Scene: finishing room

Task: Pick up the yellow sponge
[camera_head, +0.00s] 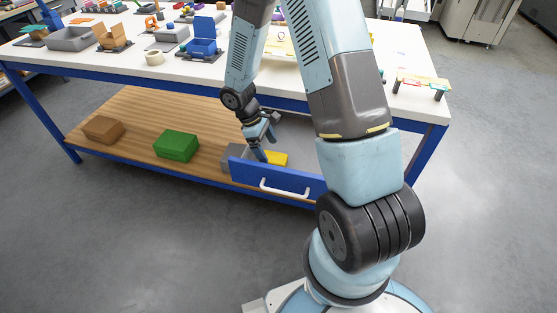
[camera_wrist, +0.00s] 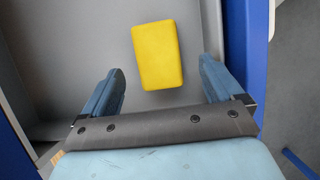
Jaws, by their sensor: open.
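The yellow sponge (camera_wrist: 158,55) lies flat on the grey floor of the open drawer, seen in the wrist view. It also shows in the head view (camera_head: 277,158), just behind the blue drawer front (camera_head: 275,181). My gripper (camera_wrist: 163,82) is open and empty over the drawer. In the wrist view its two blue fingers stand apart, with the sponge ahead of them and centred near the gap. In the head view my gripper (camera_head: 262,148) points down at the drawer, to the left of the sponge. I cannot tell how high above the sponge it is.
A green box (camera_head: 177,145) and a brown box (camera_head: 103,130) stand on the wooden lower shelf (camera_head: 140,112) left of the drawer. The white tabletop (camera_head: 120,60) above holds several bins and small objects. The drawer walls (camera_wrist: 212,30) enclose the sponge.

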